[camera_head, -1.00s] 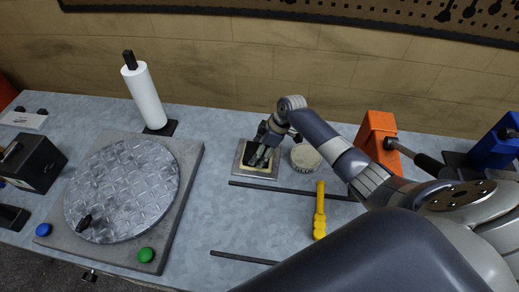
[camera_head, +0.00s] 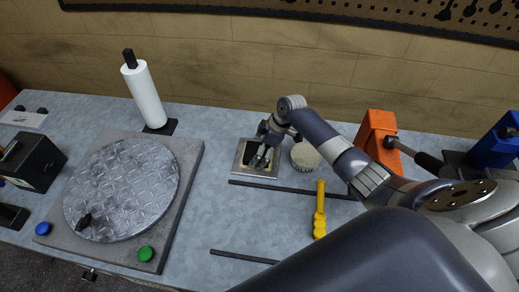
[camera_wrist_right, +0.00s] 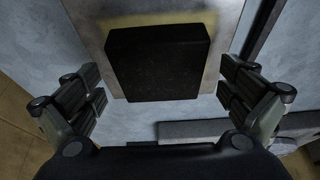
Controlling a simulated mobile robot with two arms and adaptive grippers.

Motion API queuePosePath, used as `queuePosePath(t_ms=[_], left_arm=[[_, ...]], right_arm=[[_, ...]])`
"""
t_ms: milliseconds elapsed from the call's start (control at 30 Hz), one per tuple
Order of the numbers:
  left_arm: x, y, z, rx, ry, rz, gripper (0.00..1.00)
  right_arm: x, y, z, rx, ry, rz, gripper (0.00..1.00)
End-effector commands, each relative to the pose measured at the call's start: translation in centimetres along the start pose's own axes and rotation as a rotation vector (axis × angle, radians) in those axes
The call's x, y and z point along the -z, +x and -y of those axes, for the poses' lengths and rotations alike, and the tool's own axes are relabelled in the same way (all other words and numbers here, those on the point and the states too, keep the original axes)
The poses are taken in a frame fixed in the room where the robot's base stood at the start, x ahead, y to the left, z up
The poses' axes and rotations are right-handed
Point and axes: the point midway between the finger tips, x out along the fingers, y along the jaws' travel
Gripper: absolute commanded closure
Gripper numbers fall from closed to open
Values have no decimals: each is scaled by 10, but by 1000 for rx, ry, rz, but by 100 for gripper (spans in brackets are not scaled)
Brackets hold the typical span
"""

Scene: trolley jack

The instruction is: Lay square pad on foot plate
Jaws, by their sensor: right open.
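A black square pad (camera_wrist_right: 158,62) lies flat over the metal foot plate (camera_wrist_right: 225,35) in the right wrist view. It covers the plate's middle, with bare metal showing at its sides; a yellowish patch shows at its far edge. In the head view, the foot plate (camera_head: 255,174) lies on the bench, partly hidden by my right gripper (camera_head: 262,157). In the wrist view, my right gripper (camera_wrist_right: 163,85) is open, with one finger on each side of the pad and gaps between. My left gripper is not in view.
A round pale disc (camera_head: 305,156) sits right of the plate. Dark rods (camera_head: 285,188) and a yellow tool (camera_head: 319,210) lie nearer. A round tread-patterned plate (camera_head: 125,190), a white roll (camera_head: 145,95) and an orange block (camera_head: 376,137) stand around. Bare bench lies left of the foot plate.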

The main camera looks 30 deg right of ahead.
Motion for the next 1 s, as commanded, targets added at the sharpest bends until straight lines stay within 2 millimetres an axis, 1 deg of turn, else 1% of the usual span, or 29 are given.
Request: queuePosePath(t_ms=[133, 233, 500, 633, 767, 1000], left_arm=[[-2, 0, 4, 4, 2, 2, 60], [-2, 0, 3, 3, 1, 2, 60], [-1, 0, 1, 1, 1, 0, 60], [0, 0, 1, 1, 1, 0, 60], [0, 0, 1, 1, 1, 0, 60], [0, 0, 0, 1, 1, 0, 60]], right_arm=[[-1, -1, 0, 1, 0, 2, 2], [-1, -10, 0, -1, -1, 2, 2], [-1, -54, 0, -2, -2, 1, 2], [-1, -69, 0, -1, 0, 1, 2], [0, -74, 0, 0, 0, 0, 2], [0, -75, 0, 1, 0, 0, 2]])
